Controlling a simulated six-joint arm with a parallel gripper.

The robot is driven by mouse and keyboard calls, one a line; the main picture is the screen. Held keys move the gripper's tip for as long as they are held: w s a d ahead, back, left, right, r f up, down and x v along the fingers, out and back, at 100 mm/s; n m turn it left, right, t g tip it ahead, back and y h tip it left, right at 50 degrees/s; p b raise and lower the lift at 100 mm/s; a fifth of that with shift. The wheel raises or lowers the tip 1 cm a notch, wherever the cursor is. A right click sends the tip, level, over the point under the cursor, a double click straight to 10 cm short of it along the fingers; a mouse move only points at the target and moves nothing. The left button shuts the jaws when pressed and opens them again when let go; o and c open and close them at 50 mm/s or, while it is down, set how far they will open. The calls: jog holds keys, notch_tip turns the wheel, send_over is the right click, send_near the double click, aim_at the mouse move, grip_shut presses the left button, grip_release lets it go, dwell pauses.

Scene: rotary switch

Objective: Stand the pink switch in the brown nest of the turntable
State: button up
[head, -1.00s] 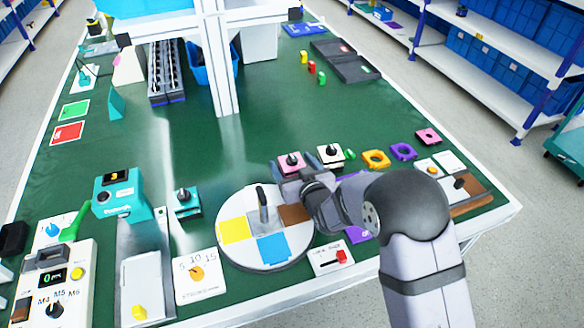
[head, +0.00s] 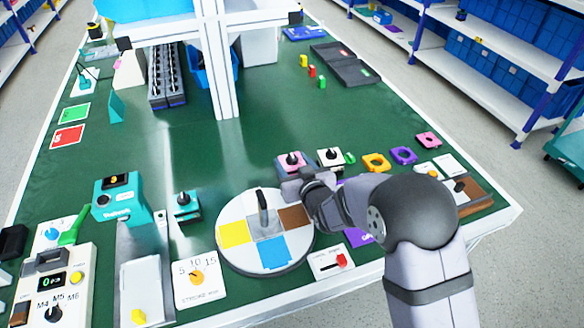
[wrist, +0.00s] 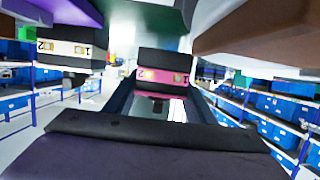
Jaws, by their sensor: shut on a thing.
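The pink switch (head: 290,164) with a black knob stands upright just behind the turntable (head: 228,253), right of its middle. In the wrist view the same pink switch (wrist: 164,88) shows between the fingers, with its black body and a "2" label. My gripper (head: 293,167) is shut on it from the front. I cannot tell whether the switch touches the mat or is slightly raised. The brown nest (head: 295,217) is at the turntable's right, nearer than the switch, and looks empty.
A white switch (head: 330,157) stands close to the right of the pink one; it also shows in the wrist view (wrist: 70,47). A teal switch (head: 186,204) stands left of the turntable.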

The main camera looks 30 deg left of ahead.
aim_at(299, 158)
notch_tip(299, 158, up, 8)
jog(key=shift+r, duration=0.2)
jog(key=shift+r, duration=0.3)
jog(key=w+d+r+m+t+h, duration=0.3)
jog(key=w+d+r+m+h, duration=0.15)
jog(key=d, duration=0.25)
jog(key=s+d+f+m+h+p, duration=0.1)
jog(key=d+f+m+h, duration=0.2)
jog(key=d, duration=0.5)
jog(key=s+d+f+m+g+h, duration=0.1)
jog(key=d+f+m+h, duration=0.3)
jog(key=d, duration=0.5)
jog(key=s+d+f+m+h+p, duration=0.1)
jog(key=s+d+f+m+h, duration=0.2)
jog(key=d+h, duration=0.4)
jog(key=shift+s+d+f+m+g+h+p, duration=0.1)
jog(key=shift+d+f+m+g+h+p, duration=0.15)
jog(key=shift+d+m, duration=0.3)
jog(key=shift+s+d+f+m+g+h+p, duration=0.1)
jog(key=shift+d+f+m+g, duration=0.15)
jog(key=shift+d, duration=0.45)
jog(key=s+d+m+g+h+p, duration=0.2)
jog(key=s+d+m+p, duration=0.1)
jog(key=s+d+p, duration=0.6)
jog(key=shift+s+d+h+p, duration=0.35)
jog(key=shift+s+h+p, duration=0.1)
jog(key=shift+s, duration=0.35)
